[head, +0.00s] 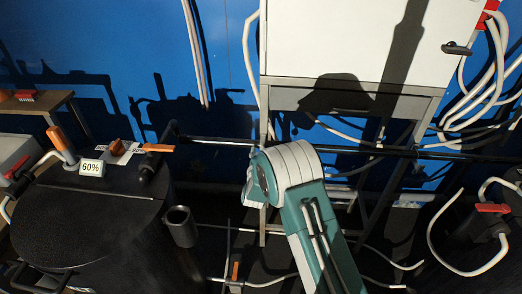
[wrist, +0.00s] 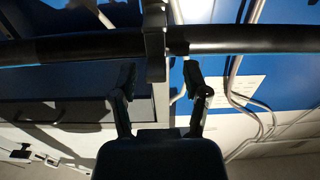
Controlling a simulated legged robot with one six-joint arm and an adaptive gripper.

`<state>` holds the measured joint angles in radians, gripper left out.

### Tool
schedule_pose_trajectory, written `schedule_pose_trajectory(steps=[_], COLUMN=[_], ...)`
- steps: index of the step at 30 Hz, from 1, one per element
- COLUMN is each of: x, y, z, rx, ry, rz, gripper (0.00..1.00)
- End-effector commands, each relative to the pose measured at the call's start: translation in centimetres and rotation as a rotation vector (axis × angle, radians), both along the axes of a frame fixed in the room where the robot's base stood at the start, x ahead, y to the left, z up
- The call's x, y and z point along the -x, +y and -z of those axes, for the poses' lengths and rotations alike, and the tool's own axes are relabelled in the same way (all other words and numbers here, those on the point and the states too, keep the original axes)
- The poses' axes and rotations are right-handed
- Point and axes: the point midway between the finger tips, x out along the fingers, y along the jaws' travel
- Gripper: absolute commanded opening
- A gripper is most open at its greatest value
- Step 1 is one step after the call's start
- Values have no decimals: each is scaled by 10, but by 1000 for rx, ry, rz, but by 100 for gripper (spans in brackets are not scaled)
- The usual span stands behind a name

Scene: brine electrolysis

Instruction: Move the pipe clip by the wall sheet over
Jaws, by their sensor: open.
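In the wrist view a dark pipe clip (wrist: 155,42) sits around a black horizontal pipe (wrist: 245,39), with a narrow part reaching down toward my gripper. My gripper (wrist: 160,82) is open, its two dark fingers apart on either side of the clip's lower end. No finger visibly touches the clip. A pale sheet (wrist: 236,90) with faint marks is on the blue wall, right of the gripper. In the head view my arm's teal and white link hides the gripper, and I cannot make out the clip there.
In the head view a white cabinet (head: 365,40) on a grey frame stands behind my arm. A black drum (head: 85,225) with a "60%" label (head: 91,168) stands at left. A dark cup (head: 181,226) is beside it. Pale hoses (head: 480,95) hang at right.

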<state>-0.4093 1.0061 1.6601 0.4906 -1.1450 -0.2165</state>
Motion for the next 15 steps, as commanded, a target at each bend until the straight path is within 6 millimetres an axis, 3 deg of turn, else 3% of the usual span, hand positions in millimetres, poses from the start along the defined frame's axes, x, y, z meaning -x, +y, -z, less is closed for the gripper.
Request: schedule_pose_trajectory(steps=[4, 12, 13, 15], x=[-10, -12, -11, -11], y=[-2, -2, -2, -1], z=[0, -1, 0, 0], rx=[0, 0, 0, 0], ry=[0, 0, 0, 0], rz=[1, 0, 0, 0], gripper=[60, 60, 51, 20])
